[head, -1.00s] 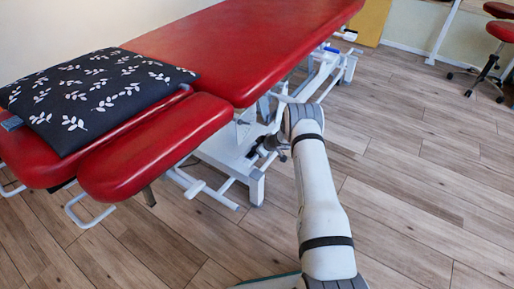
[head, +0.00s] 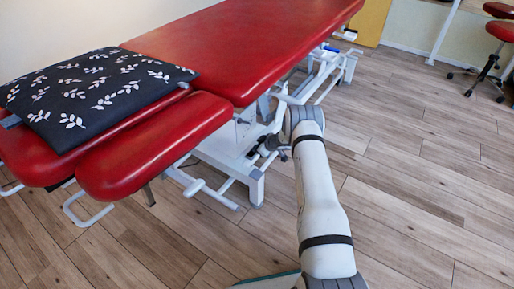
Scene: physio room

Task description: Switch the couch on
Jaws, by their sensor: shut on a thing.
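The couch (head: 250,45) has a red padded top on a white metal frame and stretches from the left to the upper middle in the head view. My arm reaches in from the bottom, and its wrist is beside the couch's white base. My gripper (head: 264,151) is small and dark here, low at the side of the base under the red top. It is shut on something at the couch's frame. The held part is too small and too covered to make out. I cannot tell the switch's position.
A black cushion with white leaves (head: 88,92) lies on the couch's head end. White frame bars (head: 205,188) stick out low near my gripper. A red stool (head: 500,40) stands at the upper right. The wooden floor (head: 420,180) on the right is clear.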

